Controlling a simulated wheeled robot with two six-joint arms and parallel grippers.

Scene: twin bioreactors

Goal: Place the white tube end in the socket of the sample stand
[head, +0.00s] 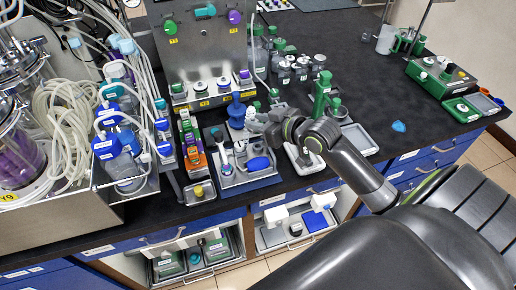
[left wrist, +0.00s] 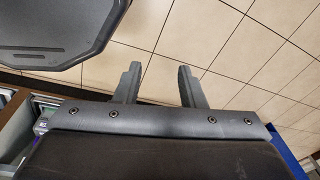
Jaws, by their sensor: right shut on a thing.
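My right gripper (head: 260,122) reaches over the bench from the right and is shut. What it holds is tiny and mostly hidden by the fingers; I cannot make out the white tube end for sure. A thin white tube (head: 255,62) hangs down from the metal panel toward the gripper. A green upright stand (head: 322,92) stands just behind my right wrist; it may be the sample stand, and its socket cannot be made out. My left gripper (left wrist: 160,82) is open and empty in the left wrist view, above the tiled floor.
Bioreactor vessels and coiled tubing (head: 65,125) fill the left. The black bench (head: 400,105) is mostly clear on the right, with a small blue piece (head: 399,127).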

